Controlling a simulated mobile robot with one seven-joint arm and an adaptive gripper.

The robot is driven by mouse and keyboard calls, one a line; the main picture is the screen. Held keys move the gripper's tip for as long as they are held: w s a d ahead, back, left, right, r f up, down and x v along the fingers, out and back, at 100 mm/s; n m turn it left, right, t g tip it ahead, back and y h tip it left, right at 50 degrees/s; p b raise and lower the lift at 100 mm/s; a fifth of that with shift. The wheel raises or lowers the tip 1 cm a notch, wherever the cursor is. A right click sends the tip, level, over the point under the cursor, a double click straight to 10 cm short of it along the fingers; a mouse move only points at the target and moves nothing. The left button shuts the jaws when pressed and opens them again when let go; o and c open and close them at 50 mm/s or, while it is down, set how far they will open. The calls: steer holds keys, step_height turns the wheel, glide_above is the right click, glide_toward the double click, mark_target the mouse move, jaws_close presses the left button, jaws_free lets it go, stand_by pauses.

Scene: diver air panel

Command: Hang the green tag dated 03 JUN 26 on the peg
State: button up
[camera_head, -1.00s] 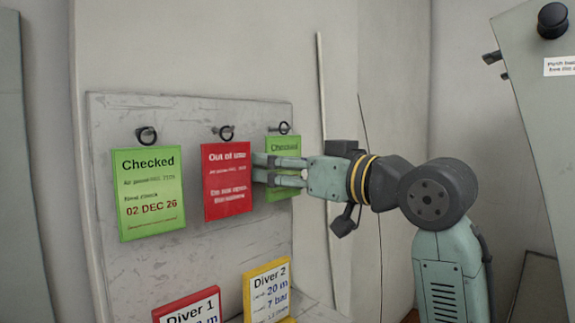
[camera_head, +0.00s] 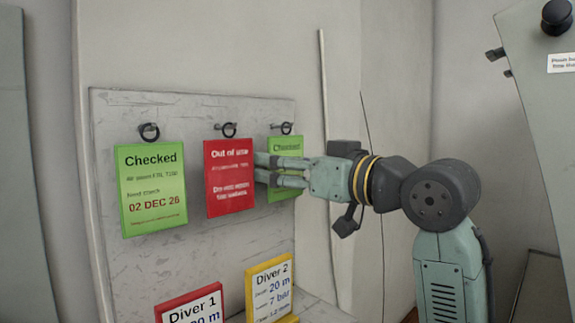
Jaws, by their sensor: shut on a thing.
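A green "Checked" tag (camera_head: 285,195) hangs by its ring at the right of the grey board, its middle covered by my gripper. Its date cannot be read. The fingertips reach close to the right edge of the red "Out of use" tag (camera_head: 229,185). Another green "Checked" tag (camera_head: 151,195), dated 02 DEC 26, hangs at the left. Dark pegs (camera_head: 495,54) stick out from a grey panel at the upper right; I cannot tell which is the task's peg.
The grey board (camera_head: 215,112) bears the three hooks with rings. Below stand a red-framed "Diver 1" plate (camera_head: 190,305) and a yellow-framed "Diver 2" plate (camera_head: 270,286). The right panel (camera_head: 535,120) carries a black knob (camera_head: 556,17).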

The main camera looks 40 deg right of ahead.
steer(key=o, duration=1)
steer(key=s, duration=1.2)
steer(key=shift+d, duration=0.45)
steer(key=shift+f, duration=0.15)
